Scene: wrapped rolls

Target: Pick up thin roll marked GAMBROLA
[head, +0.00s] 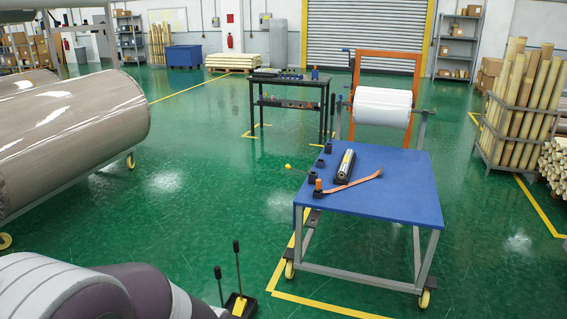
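No marking that reads GAMBROLA is legible in the head view, so I cannot tell which roll carries that name. A thick taupe wrapped roll (75,135) lies at the left, on a wheeled support. A white roll (382,107) is held horizontally on a stand behind the blue table. A short, slim silver-and-dark cylinder (346,165) lies on the blue tabletop (405,195); I cannot tell what it is. Neither of my grippers is in view.
An orange curved bar (353,183) and small black fittings lie on the wheeled blue table. A pedal with upright levers (238,303) stands on the floor left of it. Tubes fill a rack (520,100) at right. Green floor (200,215) is clear between the thick roll and the table.

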